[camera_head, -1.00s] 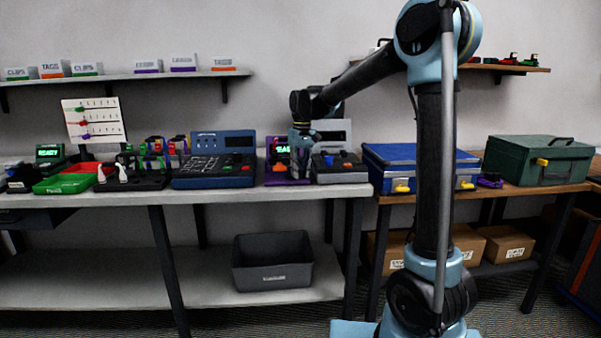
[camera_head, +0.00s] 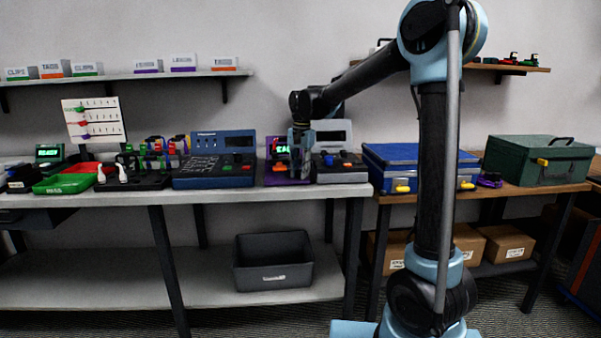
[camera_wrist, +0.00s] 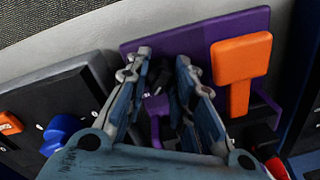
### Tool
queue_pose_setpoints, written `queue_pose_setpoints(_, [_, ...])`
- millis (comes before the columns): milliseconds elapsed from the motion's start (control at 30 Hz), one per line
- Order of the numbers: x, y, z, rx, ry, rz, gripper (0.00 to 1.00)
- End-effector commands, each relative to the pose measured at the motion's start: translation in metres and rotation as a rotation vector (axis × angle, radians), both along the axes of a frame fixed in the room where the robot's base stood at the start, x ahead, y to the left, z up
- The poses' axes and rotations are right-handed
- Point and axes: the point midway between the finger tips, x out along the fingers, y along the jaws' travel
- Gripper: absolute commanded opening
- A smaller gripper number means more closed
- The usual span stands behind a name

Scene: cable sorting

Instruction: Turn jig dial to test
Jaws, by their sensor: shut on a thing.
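The purple jig (camera_head: 272,177) stands on the grey bench, with a small green-lit display and an orange part on it. In the wrist view its purple panel (camera_wrist: 200,38) spans the top middle, and an orange paddle (camera_wrist: 240,62) stands right of my fingers. My gripper (camera_wrist: 165,65) points at the jig, its two fingers on either side of a small dark part, which I take for the dial (camera_wrist: 174,98). The dial is mostly hidden by the fingers, so its pointer and setting cannot be read. In the head view my gripper (camera_head: 300,172) is at the jig's right side.
A grey box with a blue knob and orange button (camera_head: 338,175) stands close right of the jig. A blue console (camera_head: 213,180) stands to its left. A blue case (camera_head: 420,160) sits on the wooden bench further right. The wall behind is near.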

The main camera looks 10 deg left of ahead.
Motion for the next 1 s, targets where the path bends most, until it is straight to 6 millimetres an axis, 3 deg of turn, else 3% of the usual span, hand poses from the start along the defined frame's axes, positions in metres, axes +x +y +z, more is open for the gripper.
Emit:
queue_pose_setpoints(767, [0.0005,0.0003,0.0001,0.001,-0.001,-0.104,0.00])
queue_pose_setpoints(800, [0.0005,0.0003,0.0001,0.001,-0.001,-0.104,0.27])
queue_pose_setpoints(867, [0.0003,0.0004,0.0001,0.001,-0.001,-0.103,0.41])
queue_pose_setpoints(1000, [0.0001,0.0005,0.0001,0.001,0.000,-0.103,0.44])
